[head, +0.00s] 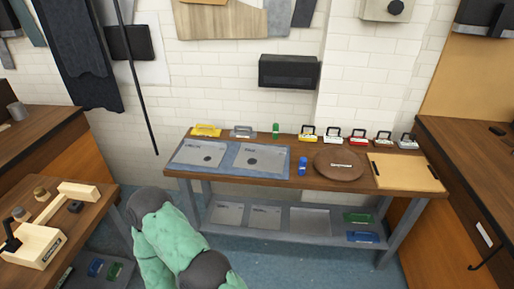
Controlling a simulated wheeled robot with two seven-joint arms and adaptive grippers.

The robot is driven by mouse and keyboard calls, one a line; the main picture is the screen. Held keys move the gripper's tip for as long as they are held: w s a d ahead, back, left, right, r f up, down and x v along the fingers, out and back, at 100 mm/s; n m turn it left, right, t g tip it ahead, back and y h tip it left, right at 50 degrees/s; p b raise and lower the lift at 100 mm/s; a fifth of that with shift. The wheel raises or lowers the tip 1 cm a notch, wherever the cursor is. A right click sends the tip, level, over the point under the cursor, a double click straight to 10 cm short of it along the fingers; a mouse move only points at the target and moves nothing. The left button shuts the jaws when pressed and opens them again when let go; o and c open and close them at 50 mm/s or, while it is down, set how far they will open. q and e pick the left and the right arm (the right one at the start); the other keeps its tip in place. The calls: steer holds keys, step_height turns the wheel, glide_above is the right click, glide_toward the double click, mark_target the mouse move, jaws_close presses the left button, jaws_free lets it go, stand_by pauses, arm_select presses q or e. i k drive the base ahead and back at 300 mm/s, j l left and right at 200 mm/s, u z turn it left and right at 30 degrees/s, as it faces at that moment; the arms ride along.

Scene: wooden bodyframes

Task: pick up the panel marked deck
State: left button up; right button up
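No label that I can surely read as deck shows in the head view. Two grey panels lie side by side on the bench top, a left one (186,158) and a right one (247,164), each with a dark round spot and a small blurred label. More grey panels lie on the lower shelf: a left one (228,221), a middle one (264,223) and a right one (309,227). A round brown board (338,176) with a small pale label and a light wooden board (398,184) with dark side grips are on the bench top. Neither gripper is in view.
The wooden bench (292,199) stands against a white brick wall. Several small coloured handled items line its back edge, such as a yellow one (206,130). A blue item (302,166) stands between panel and round board. Side tables flank the bench. My green arm fills the lower foreground.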

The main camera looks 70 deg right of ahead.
mark_target(194, 152)
steer(key=z, duration=2)
